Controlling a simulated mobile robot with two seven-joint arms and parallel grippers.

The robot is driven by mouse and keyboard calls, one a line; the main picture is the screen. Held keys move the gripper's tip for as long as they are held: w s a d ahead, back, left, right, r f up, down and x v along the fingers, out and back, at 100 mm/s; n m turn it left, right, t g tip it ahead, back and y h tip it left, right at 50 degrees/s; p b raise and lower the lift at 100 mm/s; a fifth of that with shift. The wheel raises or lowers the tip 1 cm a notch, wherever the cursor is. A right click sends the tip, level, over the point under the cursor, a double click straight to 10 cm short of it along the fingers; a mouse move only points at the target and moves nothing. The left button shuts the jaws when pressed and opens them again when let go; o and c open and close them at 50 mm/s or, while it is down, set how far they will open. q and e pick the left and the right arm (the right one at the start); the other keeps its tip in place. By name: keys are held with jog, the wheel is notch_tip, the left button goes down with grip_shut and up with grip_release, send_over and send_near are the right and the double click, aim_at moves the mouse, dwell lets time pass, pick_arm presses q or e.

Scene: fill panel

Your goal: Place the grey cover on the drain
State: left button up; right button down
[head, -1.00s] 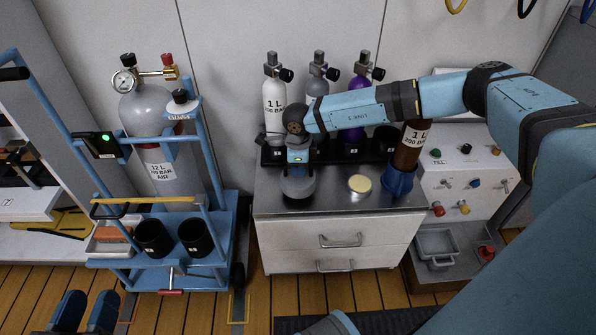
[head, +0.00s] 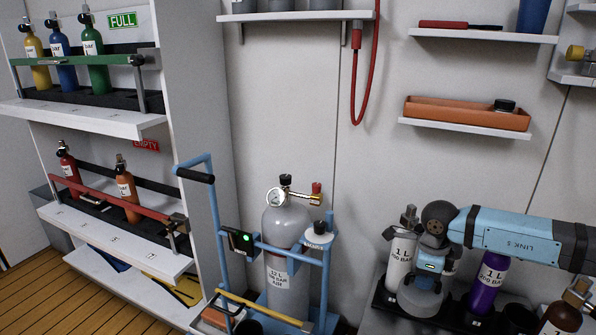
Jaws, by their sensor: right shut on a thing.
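My right gripper (head: 422,300) is at the lower right, pointing down over the counter, in front of the white 1 L bottle (head: 400,258). My left gripper is out of view.
A blue trolley (head: 216,215) with a grey 12 L cylinder (head: 288,250) stands left of my right arm. A purple bottle (head: 487,282) stands behind the arm. Wall shelves, one with an orange tray (head: 460,113), are above. A bottle rack (head: 130,122) is at the left.

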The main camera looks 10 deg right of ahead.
jog(key=s+a+r+n+p, duration=0.1)
jog(key=a+r+n+p, duration=0.15)
jog(key=a+n, duration=0.65)
jog(key=a+r+n+p, duration=0.1)
jog(key=a+r+n, duration=0.25)
jog(key=n, duration=1.25)
pick_arm(q)
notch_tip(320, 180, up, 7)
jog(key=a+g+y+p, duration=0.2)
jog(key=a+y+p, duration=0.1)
jog(key=p, duration=1.2)
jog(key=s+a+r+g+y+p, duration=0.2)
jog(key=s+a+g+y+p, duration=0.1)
jog(key=p, duration=1.8)
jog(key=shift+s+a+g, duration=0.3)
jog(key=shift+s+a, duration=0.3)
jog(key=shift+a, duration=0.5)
pick_arm(e)
jog(key=s+r, duration=0.3)
jog(key=r, duration=0.8)
jog(key=s+r, duration=0.4)
jog(key=r, duration=0.7)
jog(key=s+r, duration=0.3)
jog(key=r, duration=0.8)
jog(key=shift+s+d, duration=0.25)
